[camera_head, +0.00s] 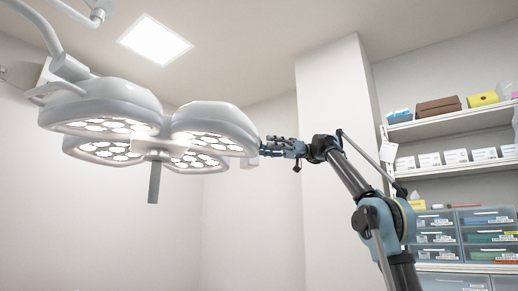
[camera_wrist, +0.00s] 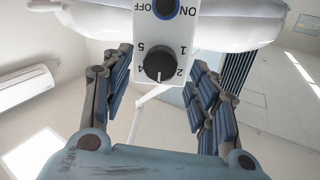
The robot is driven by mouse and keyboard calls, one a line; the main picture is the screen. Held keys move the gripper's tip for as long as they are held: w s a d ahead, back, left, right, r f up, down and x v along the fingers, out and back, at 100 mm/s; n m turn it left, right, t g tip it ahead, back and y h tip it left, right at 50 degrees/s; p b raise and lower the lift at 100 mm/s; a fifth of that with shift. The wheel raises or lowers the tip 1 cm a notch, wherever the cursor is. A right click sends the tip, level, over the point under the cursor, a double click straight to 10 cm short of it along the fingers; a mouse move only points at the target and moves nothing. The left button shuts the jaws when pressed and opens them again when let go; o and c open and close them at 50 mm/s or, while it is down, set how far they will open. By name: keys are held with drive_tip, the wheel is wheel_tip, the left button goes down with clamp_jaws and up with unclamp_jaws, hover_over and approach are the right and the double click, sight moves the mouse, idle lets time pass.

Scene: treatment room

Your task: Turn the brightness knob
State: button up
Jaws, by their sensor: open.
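The surgical lamp (camera_head: 152,118) hangs at the left in the head view, its several round heads lit. In the wrist view a white control panel (camera_wrist: 175,35) on the lamp carries a black round brightness knob (camera_wrist: 160,62) with numbers around it. A blue ON/OFF switch (camera_wrist: 165,8) sits above the knob. My gripper (camera_head: 268,147) is beside the right side of the lamp in the head view. In the wrist view its two fingers (camera_wrist: 165,85) are open, one on each side of the knob, with visible gaps. I cannot tell how far the fingertips are from the panel.
A grey handle (camera_head: 154,183) hangs below the lamp's middle. Shelves (camera_head: 450,122) with boxes and drawers (camera_head: 462,235) stand at the right, behind my arm. An air conditioner (camera_wrist: 25,87) is on the wall in the wrist view. Space below the lamp looks clear.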

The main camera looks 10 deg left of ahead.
drive_tip(key=shift+x, duration=1.2)
drive_tip(key=c, duration=1.1)
drive_tip(key=shift+n, duration=0.3)
drive_tip(key=n, duration=1.1)
drive_tip(key=shift+f+g, duration=0.1)
drive_tip(key=shift+g, duration=0.3)
drive_tip(key=shift+n, duration=0.4)
